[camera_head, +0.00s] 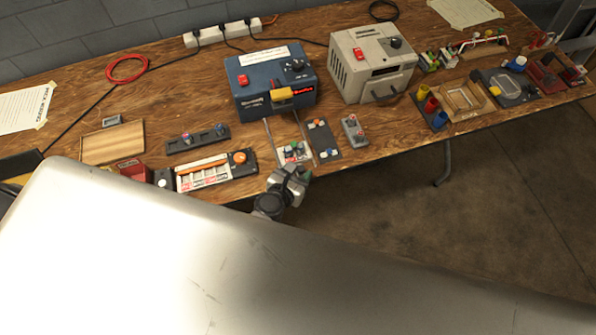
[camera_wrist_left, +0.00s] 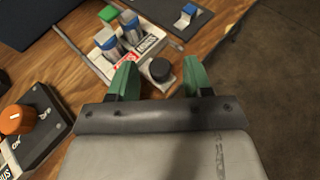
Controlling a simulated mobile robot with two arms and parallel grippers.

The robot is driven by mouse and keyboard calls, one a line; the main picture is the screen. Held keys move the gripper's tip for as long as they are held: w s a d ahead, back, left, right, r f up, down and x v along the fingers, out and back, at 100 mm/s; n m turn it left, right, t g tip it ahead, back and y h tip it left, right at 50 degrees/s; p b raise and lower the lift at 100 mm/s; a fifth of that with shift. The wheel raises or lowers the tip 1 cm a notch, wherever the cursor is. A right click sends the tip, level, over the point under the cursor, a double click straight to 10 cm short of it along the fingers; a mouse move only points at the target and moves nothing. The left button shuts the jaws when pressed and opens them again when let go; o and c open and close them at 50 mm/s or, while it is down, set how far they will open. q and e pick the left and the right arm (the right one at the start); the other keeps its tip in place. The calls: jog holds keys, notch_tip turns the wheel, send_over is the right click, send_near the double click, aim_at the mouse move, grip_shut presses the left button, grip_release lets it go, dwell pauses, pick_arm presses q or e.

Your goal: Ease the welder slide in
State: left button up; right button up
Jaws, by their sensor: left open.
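The blue welder box (camera_head: 270,82) with a red switch and a yellow part stands at the back middle of the bench. Its slide (camera_head: 293,153) is out in front, between two thin rails; blue-topped metal posts and a green block show on it. In the left wrist view the slide plate (camera_wrist_left: 108,68) carries a black round knob (camera_wrist_left: 159,70) at its near end. My left gripper (camera_head: 298,177) is at the slide's near end. Its green fingers (camera_wrist_left: 158,82) are open, one either side of the knob, with gaps showing. My right gripper is not in view.
A beige box (camera_head: 372,62) stands right of the welder. A dark panel with an orange knob (camera_wrist_left: 17,119) lies left of my gripper. A dark strip (camera_head: 323,140) and a small grey block (camera_head: 354,131) lie just right of the slide. The bench's front edge is close.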

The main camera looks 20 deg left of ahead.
pick_arm(q)
jog(key=shift+w, duration=0.15)
grip_shut()
jog(key=shift+w, duration=0.1)
jog(key=w+a, duration=0.2)
jog(key=w, duration=0.1)
jog(key=w+a, duration=0.4)
jog(key=w, duration=0.1)
jog(key=shift+w+f, duration=0.1)
jog(key=shift+w, duration=0.2)
grip_release()
jog(key=shift+w+a, duration=0.1)
jog(key=shift+w, duration=0.05)
